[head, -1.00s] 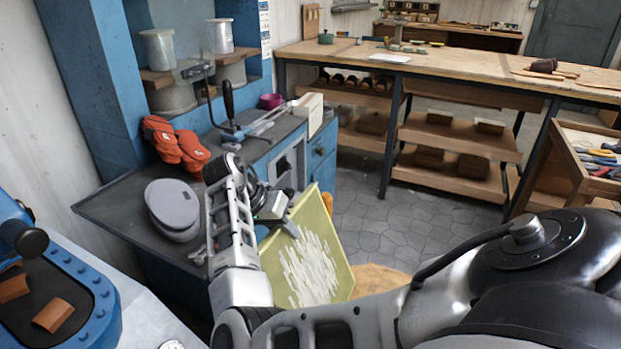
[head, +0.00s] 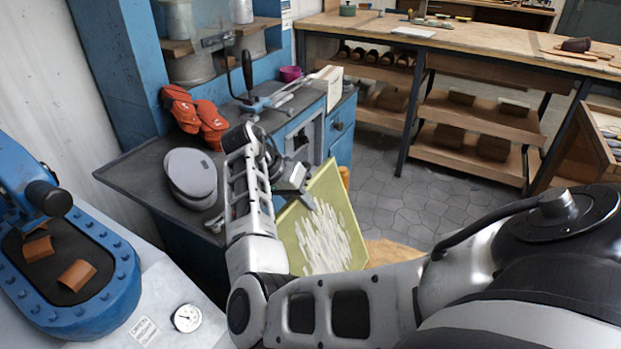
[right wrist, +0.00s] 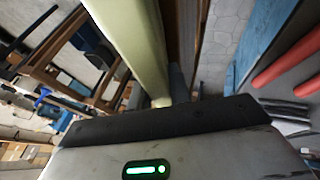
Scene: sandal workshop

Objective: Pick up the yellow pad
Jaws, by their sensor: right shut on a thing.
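The yellow pad (head: 352,222) is a flat, yellow-green slab with a patch of pale streaks on its face. It is held tilted in the air at the front edge of the dark bench. My right gripper (head: 304,200) is shut on its upper left edge. In the right wrist view the pad (right wrist: 132,38) runs up from the gripper as a pale yellow band, and the gripper body hides its lower end. The fingertips are mostly hidden. My left gripper is in neither view.
The dark bench (head: 140,178) holds grey pads (head: 190,172), orange-red gloves (head: 194,116) and a lever tool (head: 247,75). A blue press (head: 120,280) stands at the lower left. A long wooden table (head: 480,48) is behind, with open tiled floor (head: 400,190) before it.

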